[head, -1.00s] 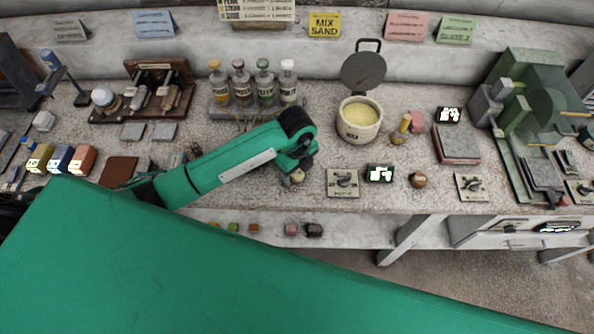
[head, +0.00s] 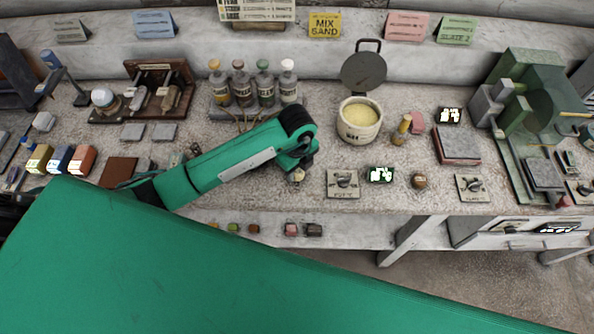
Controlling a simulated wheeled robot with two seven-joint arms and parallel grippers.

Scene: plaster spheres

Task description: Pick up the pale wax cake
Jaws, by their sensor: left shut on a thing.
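My left gripper (head: 297,177) is at the bench's front part, below the bend of my green arm, and mostly hidden by its wrist. It is shut on a small pale yellowish piece, which looks like the pale wax cake (head: 297,174). Only a little of this piece shows at the fingertips. I cannot tell whether it still touches the bench top. My right gripper is not in view.
A metal plate with a knob (head: 343,184) lies just right of the gripper. Beyond are a pot of yellow grains (head: 359,134) with its lid up and several bottles (head: 243,88). A brown round jar (head: 419,181) stands farther right. Small blocks (head: 291,229) lie on the lower shelf.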

